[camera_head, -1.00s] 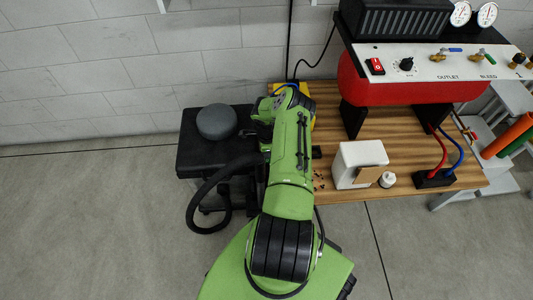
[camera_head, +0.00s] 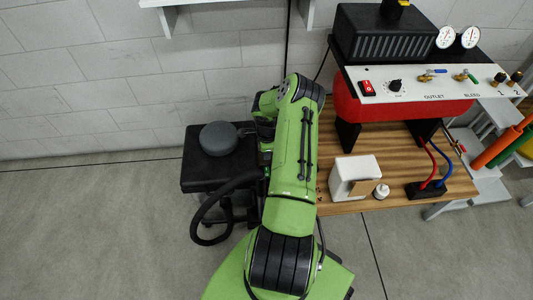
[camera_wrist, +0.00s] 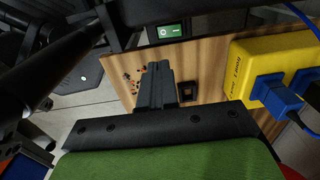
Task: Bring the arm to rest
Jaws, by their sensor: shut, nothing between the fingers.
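My green arm (camera_head: 294,155) reaches up from the bottom of the head view, over the left end of a wooden table. My gripper (camera_wrist: 155,82) shows in the wrist view as two dark fingers side by side, shut with nothing between them. It is above the wooden tabletop (camera_wrist: 209,65), near small brown bits (camera_wrist: 133,83) lying there. I cannot tell the gap to the surface. In the head view the fingers are hidden by the arm.
A yellow power block (camera_wrist: 262,60) with blue plugs is right of the gripper. A black stool (camera_head: 207,174) carries a grey round thing (camera_head: 219,139). A white box (camera_head: 352,178), a small white bottle (camera_head: 381,191) and a red machine (camera_head: 400,108) are right of the arm.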

